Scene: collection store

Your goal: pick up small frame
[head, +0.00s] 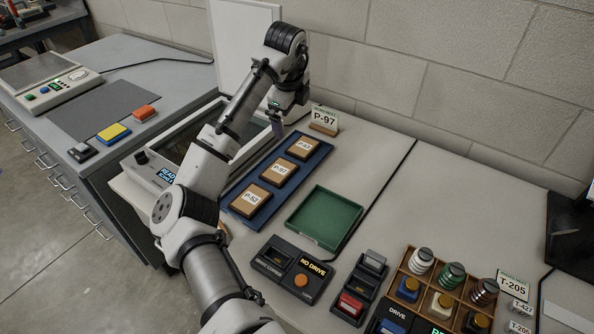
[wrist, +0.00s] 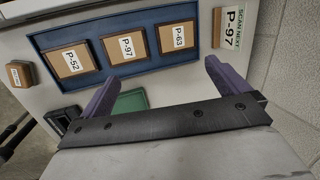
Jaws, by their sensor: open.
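Three small brown frames with white labels lie in a row on a blue tray (head: 233,211): P-52 (head: 261,190) nearest, P-97 (head: 287,167) in the middle, and a far one (head: 313,141), which reads P-63 in the wrist view (wrist: 181,28). P-52 (wrist: 84,66) and P-97 (wrist: 138,54) also show there. My gripper (head: 277,125) is above the far end of the tray, apart from the frames. In the wrist view its purple fingers (wrist: 166,87) are spread with nothing held between them.
A card reading P-97 (head: 324,117) stands beyond the tray. A green tray (head: 312,232) lies right of it, and a scanner-like box with a READY display (head: 158,174) left. A black box reading NO DRIVE (head: 287,262) and a bottle rack (head: 409,268) are nearer.

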